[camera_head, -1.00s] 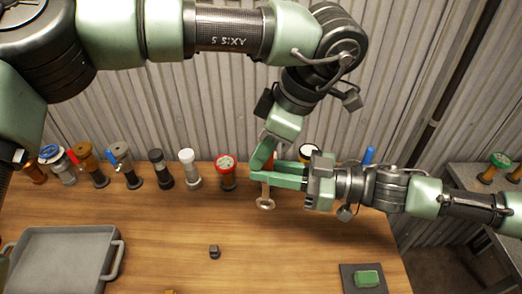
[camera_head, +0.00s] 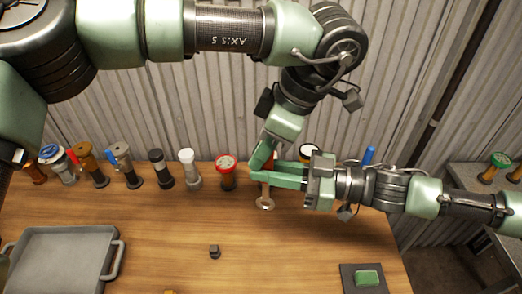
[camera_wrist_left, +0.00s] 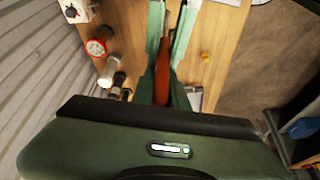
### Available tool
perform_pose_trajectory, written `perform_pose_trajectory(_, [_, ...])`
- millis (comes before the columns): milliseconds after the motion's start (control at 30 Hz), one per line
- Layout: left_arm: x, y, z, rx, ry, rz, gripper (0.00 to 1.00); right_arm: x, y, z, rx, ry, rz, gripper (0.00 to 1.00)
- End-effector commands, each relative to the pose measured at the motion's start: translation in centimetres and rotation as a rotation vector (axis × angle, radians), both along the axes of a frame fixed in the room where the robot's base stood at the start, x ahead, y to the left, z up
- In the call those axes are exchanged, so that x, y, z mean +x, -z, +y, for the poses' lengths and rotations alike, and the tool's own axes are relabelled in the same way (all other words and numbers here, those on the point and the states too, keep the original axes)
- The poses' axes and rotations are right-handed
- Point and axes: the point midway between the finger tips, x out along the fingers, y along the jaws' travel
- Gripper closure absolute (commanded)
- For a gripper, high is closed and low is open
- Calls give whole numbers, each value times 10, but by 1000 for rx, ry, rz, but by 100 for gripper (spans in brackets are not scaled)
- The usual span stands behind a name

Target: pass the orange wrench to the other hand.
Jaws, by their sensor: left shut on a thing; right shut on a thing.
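The orange wrench (camera_head: 265,203) hangs upright above the table, its metal ring end low and its upper part mostly hidden by the grippers. Its orange handle (camera_wrist_left: 162,78) shows in the left wrist view, running between green fingers. My left gripper (camera_head: 263,156) comes down from above and is shut on the wrench's upper part. My right gripper (camera_head: 262,174) reaches in from the right, just below the left one, and is shut on the wrench too. The exact contact of the fingers is partly hidden.
Several valves and fittings stand along the table's back edge, including a red-topped one (camera_head: 227,172) and a white-topped one (camera_head: 189,168). A grey tray (camera_head: 62,232) is at left, a small dark block (camera_head: 214,252) mid-table, a green block (camera_head: 367,278) on a dark pad at front right.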

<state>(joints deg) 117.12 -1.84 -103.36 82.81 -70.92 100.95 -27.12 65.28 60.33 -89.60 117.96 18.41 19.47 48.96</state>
Motion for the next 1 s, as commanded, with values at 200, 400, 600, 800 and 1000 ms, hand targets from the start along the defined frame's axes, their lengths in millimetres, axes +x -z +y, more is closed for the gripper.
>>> perform_pose_trajectory(200, [2, -1, -1, -4, 0, -7, 100, -3, -1, 2, 3, -9, -1, 60])
perform_pose_trajectory(400, [1, -1, 0, -2, 0, -4, 100, -2, 0, 1, 2, -5, -1, 60])
perform_pose_trajectory(600, [1, -1, 0, -2, -1, -3, 100, -2, 0, -6, 0, -1, -1, 60])
perform_pose_trajectory(800, [0, -1, 0, -2, 0, -2, 100, -10, 1, -40, -2, 3, 0, 60])
perform_pose_trajectory(1000, [0, -1, 0, -2, 0, -2, 100, -22, 1, -81, -1, 1, 1, 60])
